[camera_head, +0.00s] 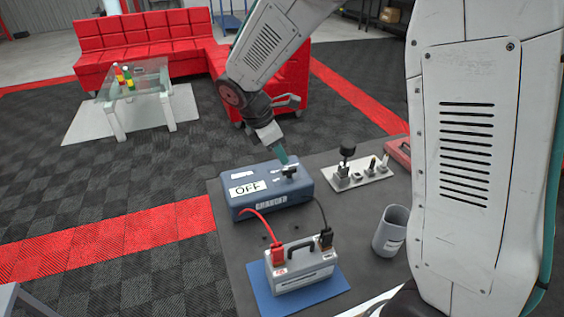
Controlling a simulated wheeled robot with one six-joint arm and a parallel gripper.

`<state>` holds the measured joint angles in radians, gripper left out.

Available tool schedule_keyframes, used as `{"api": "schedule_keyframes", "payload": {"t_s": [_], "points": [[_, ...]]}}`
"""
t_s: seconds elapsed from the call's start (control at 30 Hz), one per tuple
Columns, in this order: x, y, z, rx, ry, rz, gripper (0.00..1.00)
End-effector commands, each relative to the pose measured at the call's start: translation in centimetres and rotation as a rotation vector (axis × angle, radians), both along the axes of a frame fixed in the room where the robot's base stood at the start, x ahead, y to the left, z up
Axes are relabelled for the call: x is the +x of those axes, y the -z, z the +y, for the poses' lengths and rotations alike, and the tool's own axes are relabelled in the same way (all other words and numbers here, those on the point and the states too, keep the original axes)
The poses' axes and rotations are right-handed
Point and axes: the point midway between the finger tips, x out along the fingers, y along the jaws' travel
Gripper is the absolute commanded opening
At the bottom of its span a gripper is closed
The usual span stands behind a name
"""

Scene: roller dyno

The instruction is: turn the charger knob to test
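The charger (262,203) is a blue box on the dark table, with a white label reading OFF on its top. Its black knob (290,172) sits at the right of the top face. My gripper (282,156) points down at the knob from above and behind, with its tip very close to it or touching; I cannot tell which. The fingers are small and seen from the side, so their opening does not show. The word TEST is not legible on the charger.
A grey battery (303,268) with red and black clamps stands on a blue mat (262,298) in front of the charger. A switch panel (362,177) and a grey cup (391,231) stand to the right. My arm covers the right side.

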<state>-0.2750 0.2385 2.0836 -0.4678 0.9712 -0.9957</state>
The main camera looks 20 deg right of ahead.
Motion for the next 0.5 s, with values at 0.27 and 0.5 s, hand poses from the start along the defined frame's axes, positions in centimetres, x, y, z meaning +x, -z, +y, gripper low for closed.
{"api": "schedule_keyframes", "payload": {"t_s": [0.27,0.5], "points": [[-0.1,4.1,-1.6,-0.001,0.002,0.004,0.35],[-0.1,5.5,-2.0,0.001,-0.001,0.001,0.35]]}}
